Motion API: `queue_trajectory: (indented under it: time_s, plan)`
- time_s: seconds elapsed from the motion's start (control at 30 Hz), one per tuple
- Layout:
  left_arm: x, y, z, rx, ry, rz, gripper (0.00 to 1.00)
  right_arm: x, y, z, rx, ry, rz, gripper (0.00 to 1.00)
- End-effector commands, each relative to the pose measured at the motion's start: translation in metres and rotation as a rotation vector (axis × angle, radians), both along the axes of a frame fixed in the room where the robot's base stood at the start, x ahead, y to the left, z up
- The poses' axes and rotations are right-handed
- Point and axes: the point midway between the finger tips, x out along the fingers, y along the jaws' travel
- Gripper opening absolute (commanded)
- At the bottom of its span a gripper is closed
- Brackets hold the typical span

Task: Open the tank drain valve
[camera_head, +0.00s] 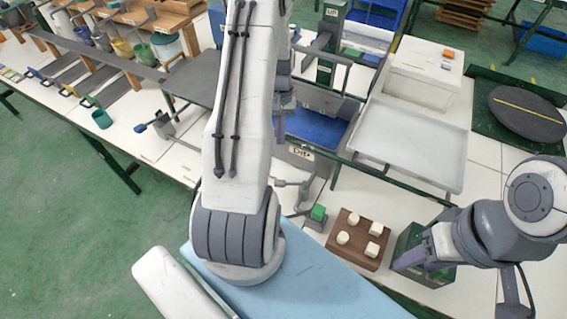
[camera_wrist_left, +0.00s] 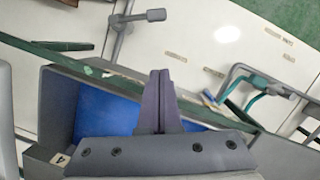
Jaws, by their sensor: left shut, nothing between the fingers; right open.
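The tank (camera_head: 318,128) is a grey box with blue inside, right of my left arm in the head view. Blue also shows below the fingers in the left wrist view (camera_wrist_left: 105,110). My left gripper (camera_head: 281,128) is shut and empty over the tank's left side; its closed fingers (camera_wrist_left: 159,90) point past the tank's edge. A grey bar handle on a post (camera_head: 291,183) stands in front of the tank. A similar grey handle shows in the left wrist view (camera_wrist_left: 126,20), apart from the fingers. I cannot tell whether it is the drain valve. My right gripper (camera_head: 408,262) is open at the lower right.
A brown block with several white knobs (camera_head: 345,255) and a green button (camera_head: 318,212) lie in front. A white tray (camera_head: 412,140) stands right of the tank. A green rail runs along the tank's front. My left arm hides part of the table.

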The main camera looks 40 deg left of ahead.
Motion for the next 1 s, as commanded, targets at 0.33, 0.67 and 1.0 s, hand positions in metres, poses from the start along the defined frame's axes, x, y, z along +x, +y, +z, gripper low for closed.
queue_trajectory:
  time_s: [0.33,0.67,1.0]
  plan:
    - [-0.014,-0.011,-0.058,-0.006,0.007,0.000,0.00,0.000,0.000,0.022,0.000,0.000,-0.001,0.50]
    - [-0.040,-0.032,-0.088,-0.004,0.005,0.000,0.00,0.000,0.000,0.048,0.001,-0.001,0.001,0.50]
    - [-0.050,-0.041,-0.092,0.000,0.000,0.000,0.00,0.000,0.000,0.053,0.000,0.000,0.003,0.50]
